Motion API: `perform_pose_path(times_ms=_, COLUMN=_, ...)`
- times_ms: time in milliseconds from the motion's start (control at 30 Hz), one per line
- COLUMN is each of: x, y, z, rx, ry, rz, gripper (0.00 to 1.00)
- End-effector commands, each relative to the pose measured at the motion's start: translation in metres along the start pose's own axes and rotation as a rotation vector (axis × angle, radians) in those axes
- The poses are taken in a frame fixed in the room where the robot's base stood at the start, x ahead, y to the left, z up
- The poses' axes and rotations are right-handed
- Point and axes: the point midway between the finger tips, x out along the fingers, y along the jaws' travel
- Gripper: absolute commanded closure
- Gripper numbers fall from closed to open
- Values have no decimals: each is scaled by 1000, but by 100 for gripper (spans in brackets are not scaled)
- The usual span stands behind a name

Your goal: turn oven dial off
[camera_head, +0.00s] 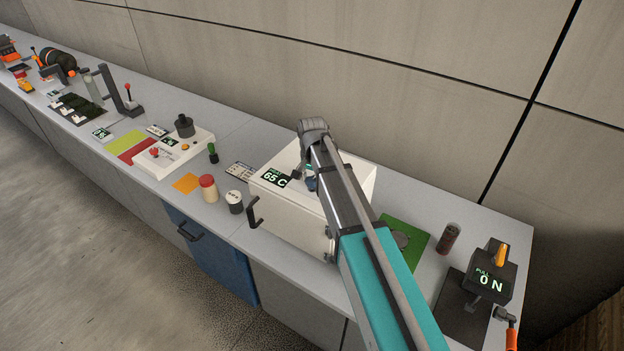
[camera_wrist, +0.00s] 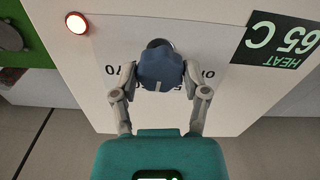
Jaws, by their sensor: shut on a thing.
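The oven is a white box (camera_head: 290,208) under my arm, with a dark handle on its front left. Its display (camera_head: 275,178) reads 65 C; in the wrist view the display (camera_wrist: 283,39) appears upside down with HEAT beside the number. The oven dial (camera_wrist: 160,66) is a blue lobed knob with a small white mark pointing toward my gripper's palm. My gripper (camera_wrist: 160,80) has one finger on each side of the dial and is shut on it. Parts of the printed numbers around the dial are hidden. In the head view the dial (camera_head: 311,184) is mostly covered.
A red lamp (camera_wrist: 76,23) glows on the oven panel. A green board (camera_head: 412,258) and a brown cylinder (camera_head: 449,238) stand to the right, then a pull gauge (camera_head: 490,283) reading 0 N. Two small jars (camera_head: 208,188) (camera_head: 235,202) stand left of the oven. A wall runs behind the counter.

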Motion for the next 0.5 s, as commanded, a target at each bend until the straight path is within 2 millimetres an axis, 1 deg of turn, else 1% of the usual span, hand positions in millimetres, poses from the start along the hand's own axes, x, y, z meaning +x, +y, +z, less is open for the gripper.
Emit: perform_pose_path(times_ms=500, x=0, y=1, z=0, rx=-489, ry=-1, rz=0, gripper=89)
